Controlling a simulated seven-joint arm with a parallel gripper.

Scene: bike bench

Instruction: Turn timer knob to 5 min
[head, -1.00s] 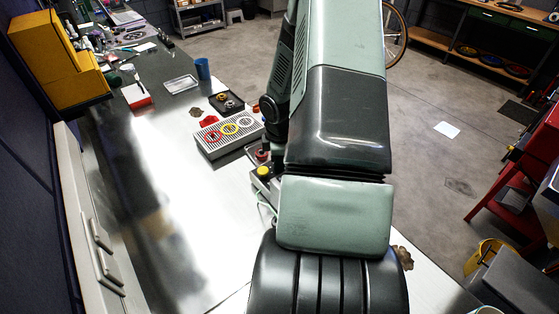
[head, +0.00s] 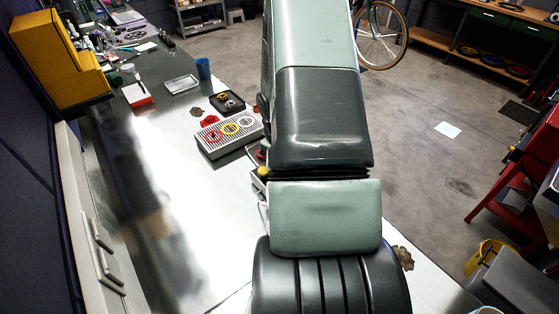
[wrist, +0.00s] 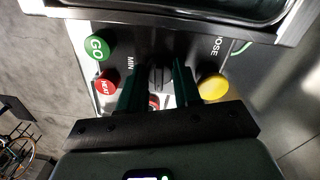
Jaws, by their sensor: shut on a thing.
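In the wrist view, a control panel (wrist: 113,70) carries a dark timer knob (wrist: 158,76) next to the letters "MIN". My gripper (wrist: 157,88) is shut on the knob, with one finger on each side of it. The fingers and the view angle hide most of the dial, so I cannot read the setting. In the head view, my arm hides my gripper and most of the panel.
A green GO button (wrist: 96,47) and a red button (wrist: 107,84) lie left of my fingers, and a yellow button lies right. A grey perforated tray with coloured rings (head: 207,148) stands beyond the panel. The bench's left part (head: 165,240) is clear.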

